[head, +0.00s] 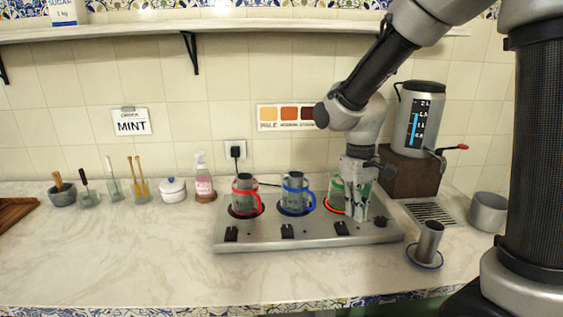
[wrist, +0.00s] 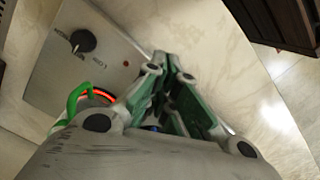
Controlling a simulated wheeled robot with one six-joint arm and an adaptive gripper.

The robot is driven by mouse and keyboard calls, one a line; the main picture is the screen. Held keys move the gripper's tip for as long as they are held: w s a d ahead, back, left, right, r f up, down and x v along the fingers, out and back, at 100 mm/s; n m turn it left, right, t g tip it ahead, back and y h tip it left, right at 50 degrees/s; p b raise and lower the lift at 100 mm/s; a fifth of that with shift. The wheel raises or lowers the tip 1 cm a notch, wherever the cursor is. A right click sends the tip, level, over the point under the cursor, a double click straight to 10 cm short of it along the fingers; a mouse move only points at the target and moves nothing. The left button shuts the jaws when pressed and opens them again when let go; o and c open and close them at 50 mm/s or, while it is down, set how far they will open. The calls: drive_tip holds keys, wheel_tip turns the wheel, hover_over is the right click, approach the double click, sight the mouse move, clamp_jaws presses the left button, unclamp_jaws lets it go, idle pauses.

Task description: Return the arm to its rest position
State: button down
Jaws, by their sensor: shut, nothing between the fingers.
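My gripper (head: 357,214) points down at the right end of the steel hot plate (head: 263,238), in front of the green-handled pot (head: 336,193) and partly hiding it. In the wrist view, my gripper (wrist: 174,62) has its green-padded fingers shut with nothing between them. The green handle (wrist: 80,97) shows beside the fingers, next to a glowing burner ring (wrist: 97,94). I cannot tell whether the fingers touch the pot. The red-handled pot (head: 244,193) and blue-handled pot (head: 294,191) stand on the other burners.
A large metal urn (head: 416,118) with a tap stands on a dark block (head: 412,174) at the right. A metal cup (head: 430,241) on a saucer and a grey bowl (head: 488,212) stand nearby. A shelf (head: 130,31) runs above. The front left counter (head: 110,255) is clear.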

drive_tip(key=s+d+r+m+t, duration=0.5)
drive_tip(key=s+d+r, duration=0.8)
drive_tip(key=s, duration=0.2)
drive_tip(key=shift+s+d+r, duration=0.3)
drive_tip(key=shift+s+r, duration=0.05)
drive_tip(key=shift+s, duration=0.05)
